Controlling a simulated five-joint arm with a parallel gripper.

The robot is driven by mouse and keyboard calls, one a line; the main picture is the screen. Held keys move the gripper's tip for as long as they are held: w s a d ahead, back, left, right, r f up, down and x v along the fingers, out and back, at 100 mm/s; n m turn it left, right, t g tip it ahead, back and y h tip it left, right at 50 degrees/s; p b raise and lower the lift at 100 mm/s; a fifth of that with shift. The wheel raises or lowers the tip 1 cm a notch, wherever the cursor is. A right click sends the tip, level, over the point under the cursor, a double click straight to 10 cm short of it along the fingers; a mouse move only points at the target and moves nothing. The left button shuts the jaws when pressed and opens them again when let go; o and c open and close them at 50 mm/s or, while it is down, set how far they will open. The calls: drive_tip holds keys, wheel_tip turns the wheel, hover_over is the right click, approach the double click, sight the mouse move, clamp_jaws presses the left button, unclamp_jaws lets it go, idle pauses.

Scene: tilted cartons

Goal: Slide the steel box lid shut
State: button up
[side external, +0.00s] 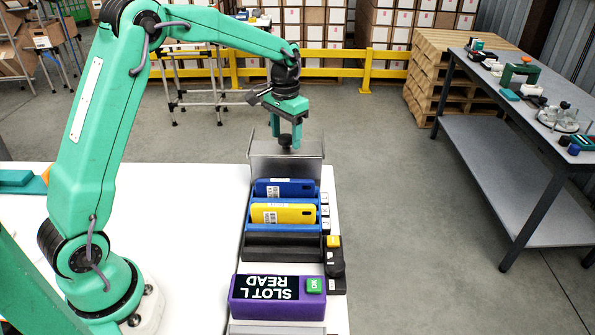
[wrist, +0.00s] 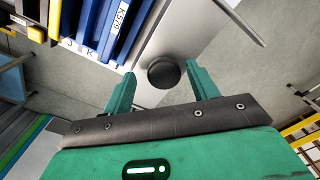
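The steel lid (side external: 272,166) is a grey plate with raised side edges at the far end of the row of slots. It also shows in the wrist view (wrist: 192,32), with a round black knob (wrist: 163,72) on it. The slots in front of the lid are uncovered. My gripper (side external: 286,138) points down over the lid. In the wrist view its two green fingers (wrist: 160,76) are apart, with the knob between or just beyond their tips. A gap shows on each side of the knob, so I see no grip on it.
A blue case (side external: 286,188) and a yellow case (side external: 282,213) stand tilted in the slots. A purple reader with a green button (side external: 277,298) is at the near end. White table lies left; open floor lies right, then a workbench (side external: 490,150).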

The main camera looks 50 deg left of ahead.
sight(284, 140)
drive_tip(key=shift+r, duration=3.85)
drive_tip(key=shift+r, duration=0.1)
drive_tip(key=s+d+r+t, duration=0.2)
drive_tip(key=s+r, duration=0.2)
drive_tip(key=s, duration=0.3)
drive_tip(key=s+d+r+t, duration=0.1)
drive_tip(key=s+d+r, duration=0.2)
drive_tip(key=s, duration=0.5)
drive_tip(key=s+d+f+t, duration=0.1)
drive_tip(key=s+f, duration=0.3)
drive_tip(key=s, duration=0.9)
drive_tip(key=shift+s+d+t, duration=0.15)
drive_tip(key=shift+d+t, duration=0.25)
drive_tip(key=shift+t, duration=0.4)
